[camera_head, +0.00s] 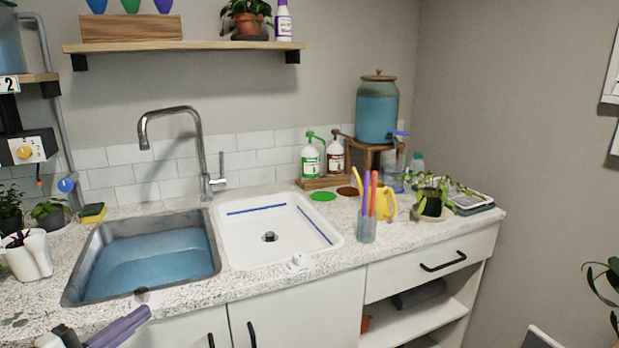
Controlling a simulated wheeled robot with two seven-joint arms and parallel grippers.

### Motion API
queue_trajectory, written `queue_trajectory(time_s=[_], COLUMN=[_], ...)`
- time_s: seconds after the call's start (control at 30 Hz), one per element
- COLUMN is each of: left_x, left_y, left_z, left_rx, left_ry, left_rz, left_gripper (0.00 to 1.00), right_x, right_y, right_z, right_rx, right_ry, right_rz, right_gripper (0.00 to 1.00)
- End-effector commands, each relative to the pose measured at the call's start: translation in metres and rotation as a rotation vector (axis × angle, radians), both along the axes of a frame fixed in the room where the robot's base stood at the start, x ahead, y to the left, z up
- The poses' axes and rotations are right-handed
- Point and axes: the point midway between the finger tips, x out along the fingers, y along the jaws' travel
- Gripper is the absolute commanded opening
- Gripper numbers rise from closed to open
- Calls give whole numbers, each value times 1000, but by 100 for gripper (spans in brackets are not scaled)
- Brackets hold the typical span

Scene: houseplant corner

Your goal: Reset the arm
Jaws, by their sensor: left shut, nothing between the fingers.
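My left gripper (140,314) shows at the bottom left edge, low in front of the counter's front edge and the metal sink. Only its front end is in the picture, and its fingers are closed with nothing between them. The rest of the left arm is mostly cut off by the frame. My right gripper is not in view.
A metal sink (82,270) holding blue water and a white basin (285,255) are set in the speckled counter (395,262). A glass of coloured sticks (367,229), a yellow watering can (386,204) and a potted plant (431,205) stand at right. A white cup (30,258) stands left.

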Motion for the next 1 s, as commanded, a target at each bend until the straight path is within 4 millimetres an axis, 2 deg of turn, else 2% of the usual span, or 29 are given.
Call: queue_trajectory(time_s=[0.03,0.17,0.23,0.3,0.37,0.4,0.5,0.6,0.7,0.8,1.0], left_x=[-8,-35,-60,-90,-119,-140,-189,-229,-256,-268,-270], left_y=[-11,-38,-59,-79,-97,-108,-132,-150,-161,-166,-167], left_z=[-22,-82,-123,-162,-192,-210,-245,-267,-278,-284,-285], left_rx=[-57,-223,-342,-469,-576,-644,-796,-908,-979,-1010,-1015], left_ry=[55,227,354,491,606,683,850,978,1057,1095,1101], left_rz=[15,86,145,220,291,342,469,579,655,693,699], left_gripper=[0,0,0,0,0,0,0,0,0,0,0], right_x=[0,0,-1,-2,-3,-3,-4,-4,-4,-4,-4], right_y=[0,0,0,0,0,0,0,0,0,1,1], right_z=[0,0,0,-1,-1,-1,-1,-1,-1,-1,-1], right_rx=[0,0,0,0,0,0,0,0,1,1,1], right_ry=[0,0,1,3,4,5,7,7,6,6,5], right_rz=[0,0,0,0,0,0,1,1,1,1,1], right_gripper=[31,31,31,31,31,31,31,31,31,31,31])
